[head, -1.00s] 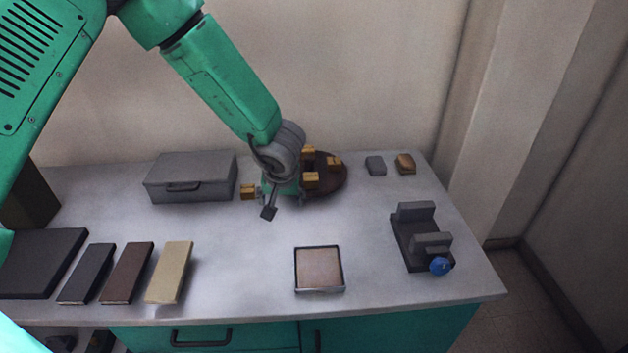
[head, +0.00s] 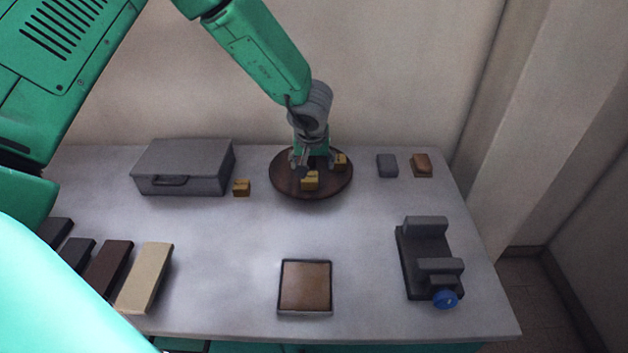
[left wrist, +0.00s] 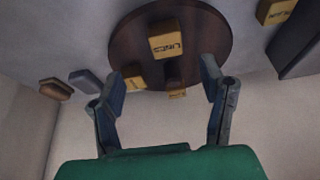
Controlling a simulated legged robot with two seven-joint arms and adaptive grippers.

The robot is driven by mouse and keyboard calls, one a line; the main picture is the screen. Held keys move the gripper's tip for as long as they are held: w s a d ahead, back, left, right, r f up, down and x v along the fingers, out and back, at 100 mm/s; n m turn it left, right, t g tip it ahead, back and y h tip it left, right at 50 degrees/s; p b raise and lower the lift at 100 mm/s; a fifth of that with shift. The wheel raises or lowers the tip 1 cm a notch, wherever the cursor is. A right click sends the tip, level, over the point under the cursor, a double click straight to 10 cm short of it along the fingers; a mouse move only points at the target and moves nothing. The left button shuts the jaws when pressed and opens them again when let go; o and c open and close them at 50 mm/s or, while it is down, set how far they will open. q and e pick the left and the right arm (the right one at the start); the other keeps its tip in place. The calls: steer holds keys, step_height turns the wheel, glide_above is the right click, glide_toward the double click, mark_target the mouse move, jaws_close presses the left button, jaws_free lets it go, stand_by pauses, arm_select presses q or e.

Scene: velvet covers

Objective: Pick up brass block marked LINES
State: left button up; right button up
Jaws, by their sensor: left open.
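The round dark-brown tray (head: 283,187) bears several small brass blocks. My left gripper (head: 313,164) is open and empty, pointing down over the tray just behind the marked block. In the left wrist view its fingers (left wrist: 160,75) are spread, with nothing between them held.
A brass block (head: 241,188) stands on the table beside a grey case (head: 185,165). A grey block (head: 387,165) and a brown-topped one (head: 422,164) are at the back right. A vise-like fixture (head: 428,260) is at right, a square tray (head: 305,286) in front. The middle is clear.

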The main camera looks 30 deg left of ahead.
mark_target(309, 176)
arm_select(q)
steer(key=x, duration=0.3)
steer(key=a+x, duration=0.1)
steer(key=x, duration=0.1)
steer(key=shift+a+f, duration=0.25)
steer(key=shift+d+x, duration=0.2)
steer(key=shift+x, duration=0.7)
steer(key=shift+d+x, duration=0.15)
steer(key=shift+x, duration=0.8)
steer(key=shift+c, duration=1.3)
steer(key=shift+a, duration=0.25)
jaws_close()
